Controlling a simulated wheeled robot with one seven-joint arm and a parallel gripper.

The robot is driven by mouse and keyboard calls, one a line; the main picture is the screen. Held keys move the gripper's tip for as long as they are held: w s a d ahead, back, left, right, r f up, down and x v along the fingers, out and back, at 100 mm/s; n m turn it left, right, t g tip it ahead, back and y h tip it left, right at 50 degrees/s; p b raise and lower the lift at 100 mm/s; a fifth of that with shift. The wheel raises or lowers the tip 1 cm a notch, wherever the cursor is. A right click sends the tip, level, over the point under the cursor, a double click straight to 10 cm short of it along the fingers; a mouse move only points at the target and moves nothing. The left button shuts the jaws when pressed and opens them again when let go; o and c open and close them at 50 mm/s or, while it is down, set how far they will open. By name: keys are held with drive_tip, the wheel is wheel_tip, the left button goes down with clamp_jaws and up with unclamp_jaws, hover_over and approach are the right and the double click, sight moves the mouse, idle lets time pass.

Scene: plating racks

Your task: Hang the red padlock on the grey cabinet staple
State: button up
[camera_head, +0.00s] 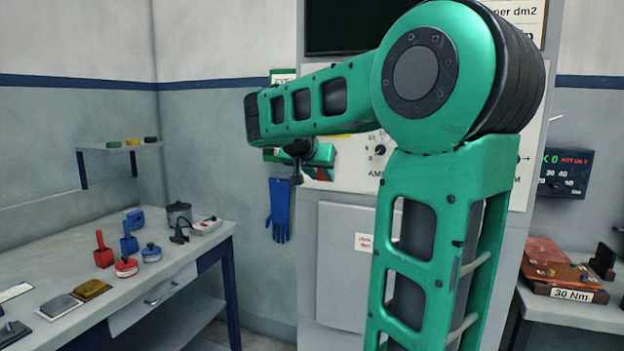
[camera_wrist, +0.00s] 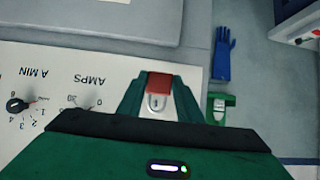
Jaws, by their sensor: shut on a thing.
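The red padlock (camera_wrist: 159,83) is between the two green fingers of my gripper (camera_wrist: 159,94) in the wrist view. Its red body shows at the far side and its silver shackle on the side nearer my palm. My gripper is shut on it. The grey cabinet (camera_head: 340,240) stands ahead in the head view, partly hidden by my arm. Its grey door also shows at the upper left of the wrist view (camera_wrist: 90,20). I cannot make out the staple in either view.
A dial panel (camera_wrist: 60,88) lies beside my gripper in the wrist view. A blue glove (camera_head: 279,211) hangs left of the cabinet. A bench (camera_head: 165,285) at left holds red and blue items. A right-hand bench (camera_head: 575,312) carries a brown block (camera_head: 550,262).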

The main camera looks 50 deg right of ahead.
drive_tip(key=shift+w+d+f, duration=0.1)
drive_tip(key=shift+w+d, duration=0.2)
drive_tip(key=shift+d, duration=0.45)
drive_tip(key=shift+w+d, duration=0.25)
drive_tip(key=shift+d, duration=0.45)
drive_tip(key=shift+x, duration=0.8)
drive_tip(key=shift+f, duration=0.15)
drive_tip(key=o, duration=1.3)
drive_tip(key=shift+c, duration=0.2)
drive_tip(key=shift+a, duration=0.15)
drive_tip(key=v, duration=1)
drive_tip(key=shift+a, duration=0.25)
